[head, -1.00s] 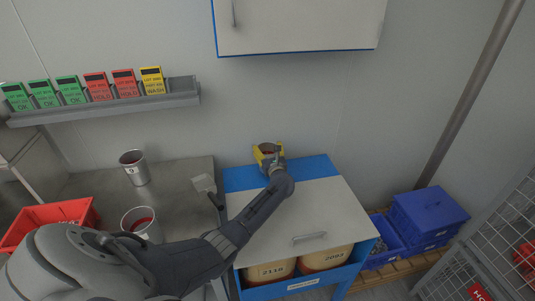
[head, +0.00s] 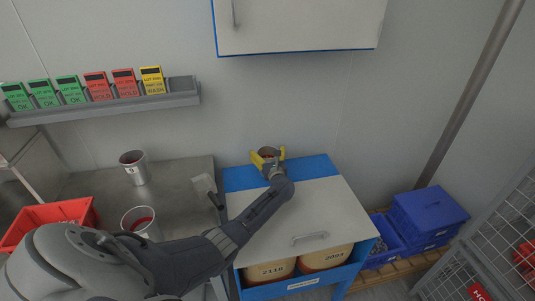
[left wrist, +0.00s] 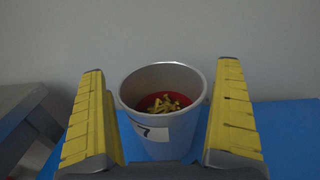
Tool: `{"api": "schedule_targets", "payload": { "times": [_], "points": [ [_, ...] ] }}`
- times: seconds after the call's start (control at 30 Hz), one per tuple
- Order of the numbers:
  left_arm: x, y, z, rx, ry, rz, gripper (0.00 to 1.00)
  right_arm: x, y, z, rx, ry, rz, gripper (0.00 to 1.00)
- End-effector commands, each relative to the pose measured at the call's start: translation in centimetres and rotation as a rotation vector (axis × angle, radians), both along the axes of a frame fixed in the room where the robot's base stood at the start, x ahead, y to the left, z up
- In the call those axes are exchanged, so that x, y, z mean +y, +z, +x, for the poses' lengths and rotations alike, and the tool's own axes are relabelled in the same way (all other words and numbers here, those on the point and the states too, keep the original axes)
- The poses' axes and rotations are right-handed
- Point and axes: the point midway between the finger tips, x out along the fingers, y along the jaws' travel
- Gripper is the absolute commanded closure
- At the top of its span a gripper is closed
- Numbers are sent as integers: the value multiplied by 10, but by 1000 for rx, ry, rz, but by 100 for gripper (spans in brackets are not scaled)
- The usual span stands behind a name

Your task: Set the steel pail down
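The steel pail (head: 267,152) stands upright on the blue back strip (head: 315,167) of the cabinet top, near the wall. In the left wrist view the pail (left wrist: 153,142) shows a white label with a dark mark, and small yellow pieces on a red inside. My left gripper (head: 268,157) is open around it. Its yellow fingers (left wrist: 163,115) are on either side of the pail, with blue surface showing in gaps beside it. My right gripper is not in view.
Two other metal pails, one further back (head: 138,174) and one nearer (head: 150,231), stand on the steel table (head: 185,180) at left. A red crate (head: 50,214) is beside them. Blue bins (head: 430,215) are at right.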

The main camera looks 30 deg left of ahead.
Motion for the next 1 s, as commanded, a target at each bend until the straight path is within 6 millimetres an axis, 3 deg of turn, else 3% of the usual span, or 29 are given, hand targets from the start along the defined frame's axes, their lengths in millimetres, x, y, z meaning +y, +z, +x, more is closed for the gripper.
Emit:
{"api": "schedule_targets", "payload": {
  "times": [0.37, 1.0],
  "points": [
    [-7, 2, -5, 0, -2, -3, 0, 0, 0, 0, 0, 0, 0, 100],
    [-79, 2, -70, 0, -1, -3, 0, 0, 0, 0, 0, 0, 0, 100]
  ]
}}
